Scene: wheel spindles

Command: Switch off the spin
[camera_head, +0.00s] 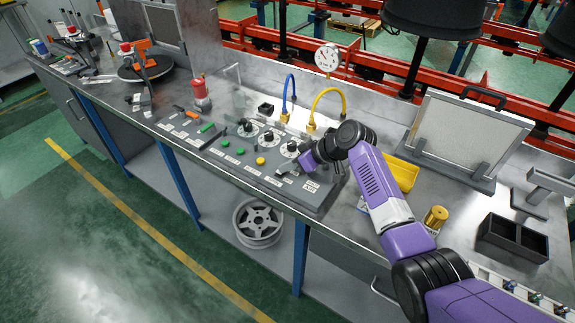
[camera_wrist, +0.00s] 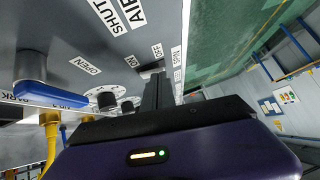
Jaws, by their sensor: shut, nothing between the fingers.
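The grey control panel (camera_head: 240,150) lies on the workbench, with dials, green buttons, a yellow button and small labels. My gripper (camera_head: 308,163) is over the right part of the panel, and the arm hides some of the panel there. In the wrist view my gripper's dark fingers (camera_wrist: 157,92) are together and empty, pointing at the panel near small ON and OFF labels (camera_wrist: 157,51). I cannot tell whether they touch a switch. I cannot make out which control is the spin switch, or its position.
A blue-handled lever (camera_wrist: 52,93) stands near my gripper, beside OPEN and SHUT AIR labels. Blue (camera_head: 288,92) and yellow hoses (camera_head: 328,95) rise behind the panel. A red beacon (camera_head: 200,92), a yellow bin (camera_head: 402,172) and a black tray (camera_head: 512,238) are on the bench.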

